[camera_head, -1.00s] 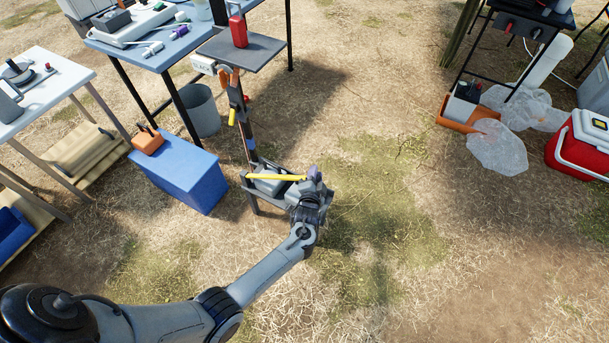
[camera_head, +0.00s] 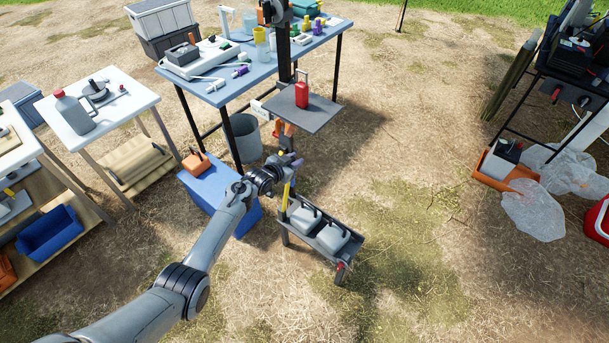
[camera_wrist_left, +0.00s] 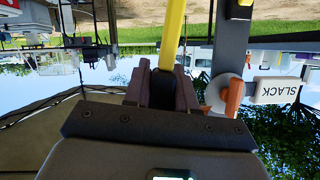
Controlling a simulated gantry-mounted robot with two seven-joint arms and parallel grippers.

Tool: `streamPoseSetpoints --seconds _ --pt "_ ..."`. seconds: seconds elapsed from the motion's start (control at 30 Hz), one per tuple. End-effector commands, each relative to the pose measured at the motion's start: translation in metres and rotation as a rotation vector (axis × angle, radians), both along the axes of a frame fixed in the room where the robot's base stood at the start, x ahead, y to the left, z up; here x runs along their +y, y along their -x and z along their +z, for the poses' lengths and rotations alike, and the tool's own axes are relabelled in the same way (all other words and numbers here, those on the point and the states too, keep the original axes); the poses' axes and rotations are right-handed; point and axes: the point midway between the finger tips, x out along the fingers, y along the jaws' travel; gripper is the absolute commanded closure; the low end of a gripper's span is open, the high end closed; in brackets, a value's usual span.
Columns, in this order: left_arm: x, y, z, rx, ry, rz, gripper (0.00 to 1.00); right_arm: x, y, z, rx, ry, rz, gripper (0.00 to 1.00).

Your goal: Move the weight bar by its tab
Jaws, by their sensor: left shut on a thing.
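The weight bar, a yellow bar (camera_head: 285,196), stands nearly upright at the left end of a dark tray (camera_head: 318,256). Its lower end meets the tray there. My left gripper (camera_head: 287,163) is at the bar's upper end. In the left wrist view the gripper (camera_wrist_left: 163,88) is shut around a dark piece at the end of the yellow bar (camera_wrist_left: 173,35), probably the tab, which the fingers mostly hide. Two grey weights (camera_head: 333,238) sit in the tray, now uncovered. My right gripper is not in view.
Above and behind the gripper is a grey shelf (camera_head: 318,120) with a red container (camera_head: 302,95). A white SLACK label (camera_wrist_left: 280,90) and an orange part (camera_wrist_left: 232,98) are close beside the fingers. A blue box (camera_head: 205,184) stands left.

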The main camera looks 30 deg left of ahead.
Motion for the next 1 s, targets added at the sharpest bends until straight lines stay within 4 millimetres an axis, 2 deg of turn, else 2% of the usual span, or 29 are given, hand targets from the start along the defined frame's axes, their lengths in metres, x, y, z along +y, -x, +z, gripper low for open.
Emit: streamPoseSetpoints --seconds 0.03,0.1,0.3,0.8,0.83,0.9,1.0 --pt "0.012 -0.003 0.001 -0.004 -0.01 0.003 1.0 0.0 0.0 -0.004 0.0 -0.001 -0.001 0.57" --pt "0.023 -0.004 0.002 -0.004 -0.012 0.002 1.0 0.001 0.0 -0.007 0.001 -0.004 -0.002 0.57" --pt "0.044 -0.007 0.004 -0.003 -0.014 0.003 1.0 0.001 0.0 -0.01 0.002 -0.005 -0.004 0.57" --pt "0.05 -0.007 0.003 0.001 -0.017 0.004 1.0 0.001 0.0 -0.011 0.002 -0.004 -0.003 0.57" --pt "0.049 -0.007 0.003 0.001 -0.017 0.004 0.65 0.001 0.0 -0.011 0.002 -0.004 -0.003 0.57" --pt "0.049 -0.007 0.003 0.0 -0.016 0.003 0.55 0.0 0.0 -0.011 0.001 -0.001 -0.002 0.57" --pt "0.048 -0.008 0.004 -0.001 -0.015 0.002 0.53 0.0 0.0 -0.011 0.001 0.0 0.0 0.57"
